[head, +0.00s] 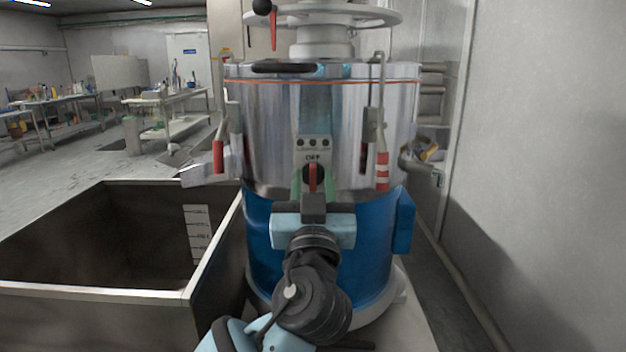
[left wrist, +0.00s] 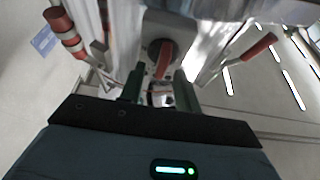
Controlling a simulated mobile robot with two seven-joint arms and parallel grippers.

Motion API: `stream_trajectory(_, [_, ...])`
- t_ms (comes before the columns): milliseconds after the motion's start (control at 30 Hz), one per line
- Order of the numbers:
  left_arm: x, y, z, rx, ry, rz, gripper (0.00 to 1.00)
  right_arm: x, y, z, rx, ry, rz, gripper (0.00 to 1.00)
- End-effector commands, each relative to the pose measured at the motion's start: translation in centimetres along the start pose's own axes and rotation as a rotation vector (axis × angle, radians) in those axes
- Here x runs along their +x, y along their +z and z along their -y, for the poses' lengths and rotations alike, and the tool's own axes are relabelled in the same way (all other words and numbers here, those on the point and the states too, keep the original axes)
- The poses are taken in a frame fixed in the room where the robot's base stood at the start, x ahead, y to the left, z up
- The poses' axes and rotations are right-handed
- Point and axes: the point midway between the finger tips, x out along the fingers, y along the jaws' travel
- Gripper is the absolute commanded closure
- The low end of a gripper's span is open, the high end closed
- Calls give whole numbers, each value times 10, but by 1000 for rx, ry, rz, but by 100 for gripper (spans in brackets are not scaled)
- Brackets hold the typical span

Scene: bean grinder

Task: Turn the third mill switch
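The mill (head: 270,120) is a steel drum on a blue base. On its front is a dark round switch with a red handle (head: 313,176), standing about upright. The switch also shows in the left wrist view (left wrist: 165,58). My left gripper (head: 314,188) is directly in front of the switch. Its green fingers are apart, one on each side of the switch, in the left wrist view (left wrist: 160,88) too. I cannot tell whether the fingertips touch it. The lower part of the switch is partly hidden by the gripper. My right gripper is not in view.
A small panel with several dark round spots (head: 313,143) is above the switch. Clamps with red handles (head: 382,170) hang on both sides of the drum. A large open metal bin (head: 90,292) stands at the left, and a grey wall (head: 550,130) is at the right.

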Motion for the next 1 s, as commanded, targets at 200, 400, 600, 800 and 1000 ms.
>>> stream_trajectory(200, [6, 0, 0, 0, 0, 1, 67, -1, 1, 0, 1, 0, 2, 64])
stream_trajectory(400, [6, 0, 0, 0, 0, 1, 72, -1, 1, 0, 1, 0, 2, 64])
stream_trajectory(600, [6, 0, 0, 0, 0, 1, 99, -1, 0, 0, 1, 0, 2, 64])
stream_trajectory(800, [6, 0, 0, 1, 1, 1, 100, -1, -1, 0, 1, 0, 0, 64])
stream_trajectory(1000, [6, 0, 0, 31, 13, 1, 100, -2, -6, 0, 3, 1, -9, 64])
